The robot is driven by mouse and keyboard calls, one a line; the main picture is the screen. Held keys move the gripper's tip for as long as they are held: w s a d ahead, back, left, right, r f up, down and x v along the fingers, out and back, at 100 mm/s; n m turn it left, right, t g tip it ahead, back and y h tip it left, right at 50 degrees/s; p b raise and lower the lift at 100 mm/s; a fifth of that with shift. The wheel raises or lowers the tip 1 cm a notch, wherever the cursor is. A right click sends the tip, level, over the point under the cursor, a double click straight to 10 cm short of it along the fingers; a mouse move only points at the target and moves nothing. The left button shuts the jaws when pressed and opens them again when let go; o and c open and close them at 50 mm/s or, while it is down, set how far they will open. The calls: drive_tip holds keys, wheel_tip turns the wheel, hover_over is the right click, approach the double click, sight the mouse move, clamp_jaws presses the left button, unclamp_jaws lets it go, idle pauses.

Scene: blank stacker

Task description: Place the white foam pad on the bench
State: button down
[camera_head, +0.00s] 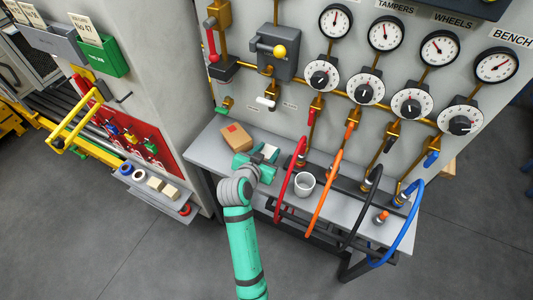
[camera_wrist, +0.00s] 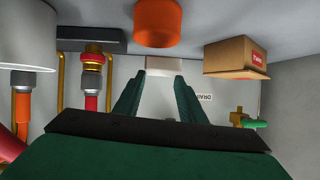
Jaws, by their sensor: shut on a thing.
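The white foam pad (camera_head: 268,151) is a pale block at the end of my gripper (camera_head: 262,159) in the head view. In the wrist view the pad (camera_wrist: 165,66) sits between the two green fingertips of my gripper (camera_wrist: 160,84). My gripper is shut on it. The grey bench (camera_head: 206,145) runs below the gauge panel, with my gripper over its left part. Whether the pad touches the bench I cannot tell. The pad's lower part is partly hidden by the fingers.
A cardboard box (camera_head: 235,137) stands left of my gripper. A white cup (camera_head: 304,184) stands to its right, beyond the red hose (camera_head: 290,182). An orange cylinder (camera_wrist: 157,22) shows close to the pad in the wrist view. The bench's front left is clear.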

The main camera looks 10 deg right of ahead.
sight(265, 159)
drive_tip(key=f, duration=0.3)
drive_tip(key=shift+w+f, duration=0.15)
drive_tip(key=shift+w, duration=0.15)
drive_tip(key=shift+f, duration=0.2)
drive_tip(key=shift+f, duration=0.15)
drive_tip(key=c, duration=1.2)
unclamp_jaws()
drive_tip(key=shift+o, duration=0.2)
